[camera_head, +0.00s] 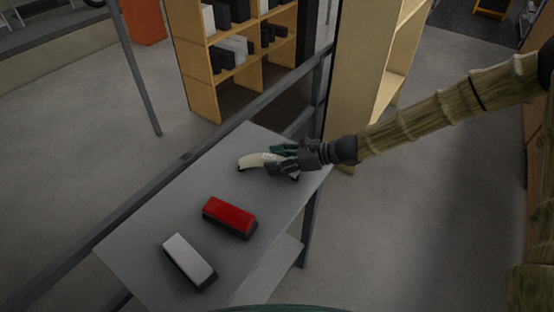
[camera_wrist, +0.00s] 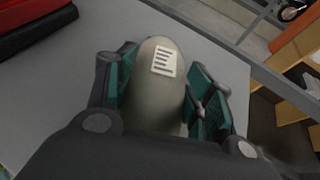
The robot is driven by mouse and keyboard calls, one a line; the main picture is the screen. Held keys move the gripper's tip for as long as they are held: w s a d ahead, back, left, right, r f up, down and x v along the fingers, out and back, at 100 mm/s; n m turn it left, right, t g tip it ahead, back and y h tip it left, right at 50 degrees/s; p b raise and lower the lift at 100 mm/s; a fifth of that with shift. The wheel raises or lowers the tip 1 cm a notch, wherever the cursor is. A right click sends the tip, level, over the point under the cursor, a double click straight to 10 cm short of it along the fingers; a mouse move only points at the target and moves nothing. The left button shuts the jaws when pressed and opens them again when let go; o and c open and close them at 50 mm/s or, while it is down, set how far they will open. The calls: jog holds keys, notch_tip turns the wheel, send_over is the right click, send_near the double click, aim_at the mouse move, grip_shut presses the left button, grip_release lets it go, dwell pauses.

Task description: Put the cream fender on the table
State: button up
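The cream fender (camera_head: 252,161) is a curved, pale piece at the far right end of the grey table (camera_head: 150,228). It lies on the table top or just above it; I cannot tell which. My gripper (camera_head: 279,158) reaches in from the right and covers its right part.
A red block (camera_head: 229,214) and a white block with a dark base (camera_head: 188,258) lie nearer on the table. A dark rail (camera_head: 200,150) runs along its far left edge. Wooden shelves (camera_head: 232,50) stand behind. The table's middle left strip is clear.

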jog(key=o, duration=0.4)
jog(key=shift+c, duration=0.2)
jog(key=shift+d, duration=0.1)
jog(key=b+v, duration=0.1)
jog(key=v, duration=1)
jog(key=shift+s+d+r, duration=0.15)
jog(key=shift+d+r, duration=0.05)
jog(key=shift+d, duration=0.15)
